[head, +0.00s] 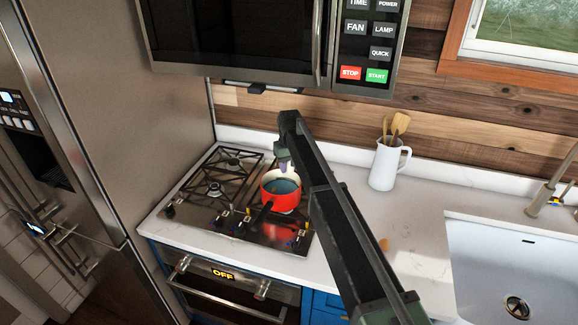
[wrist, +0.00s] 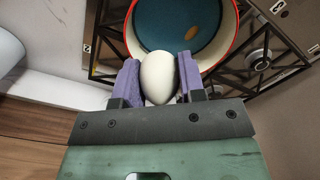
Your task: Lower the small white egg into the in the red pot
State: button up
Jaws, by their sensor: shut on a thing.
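The small white egg (wrist: 159,77) is between the two purple fingers of my gripper (wrist: 160,84) in the wrist view. My gripper is shut on it. The red pot (head: 281,198) stands on the stove's front right area, with a dark handle pointing to the front left. In the head view my gripper (head: 284,166) is above the back of the pot, and the egg cannot be made out there. In the wrist view the pot (wrist: 234,45) lies beyond the egg, which overlaps its near rim. The pot has a blue-green inside, and a small orange-brown spot shows in it.
The gas stove (head: 205,191) has black grates around the pot. A microwave (head: 235,40) hangs above. A white pitcher (head: 385,165) with wooden utensils stands to the right, before the sink (head: 500,270). A small brown thing (head: 384,244) lies on the white counter.

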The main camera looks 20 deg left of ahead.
jog(key=b, duration=0.8)
send_over(289, 191)
jog(key=s+d, duration=0.2)
jog(key=s, duration=0.2)
jog(key=shift+a+f, duration=0.2)
jog(key=shift+f, duration=4.05)
jog(key=shift+f+b, duration=1.7)
jog(key=shift+f, duration=0.05)
jog(key=o, duration=1)
notch_tip(289, 191, up, 11)
jog(key=p, duration=1.1)
jog(key=shift+r, duration=0.15)
jog(key=shift+f, duration=0.2)
